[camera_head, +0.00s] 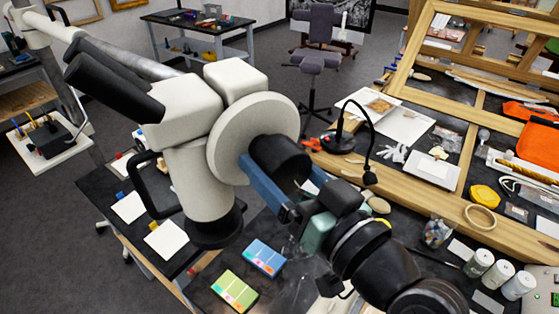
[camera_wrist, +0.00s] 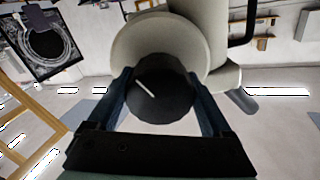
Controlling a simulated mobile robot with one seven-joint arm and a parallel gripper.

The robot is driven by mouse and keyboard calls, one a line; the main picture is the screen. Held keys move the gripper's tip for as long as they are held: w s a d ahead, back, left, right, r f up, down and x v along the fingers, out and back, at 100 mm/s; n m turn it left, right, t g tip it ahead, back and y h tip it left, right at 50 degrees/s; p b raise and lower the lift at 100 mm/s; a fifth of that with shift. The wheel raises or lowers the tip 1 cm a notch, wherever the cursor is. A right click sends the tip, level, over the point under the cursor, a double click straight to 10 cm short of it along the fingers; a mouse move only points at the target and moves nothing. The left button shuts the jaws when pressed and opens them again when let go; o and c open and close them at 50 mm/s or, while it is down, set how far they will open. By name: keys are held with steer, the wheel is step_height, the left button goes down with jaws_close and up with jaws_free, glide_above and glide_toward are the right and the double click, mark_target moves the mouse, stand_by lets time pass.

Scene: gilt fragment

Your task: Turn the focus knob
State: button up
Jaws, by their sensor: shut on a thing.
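A white stereo microscope head (camera_head: 195,135) with black eyepieces hangs on a boom arm in the head view. Its black focus knob (camera_head: 280,162) sticks out from a large cream disc (camera_head: 262,112) on its side. In the wrist view the knob (camera_wrist: 165,98) shows its round face with a white line slanting from upper left to lower right. My gripper (camera_head: 266,188) has its blue fingers on either side of the knob. In the wrist view the two fingers of my gripper (camera_wrist: 163,100) lie against the knob's left and right sides, shut on it. The knob's far side is hidden.
A dark table below holds a blue card box (camera_head: 265,258) and a green one (camera_head: 235,290). A black gooseneck lamp (camera_head: 368,140) stands to the right of my gripper. A large wooden frame (camera_head: 440,205) with tools and jars fills the right side.

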steer(key=shift+m+p, duration=0.3)
steer(key=shift+m, duration=0.7)
steer(key=o, duration=1.2)
steer(key=shift+c, duration=0.2)
steer(key=b+v, duration=0.5)
steer(key=v, duration=0.8)
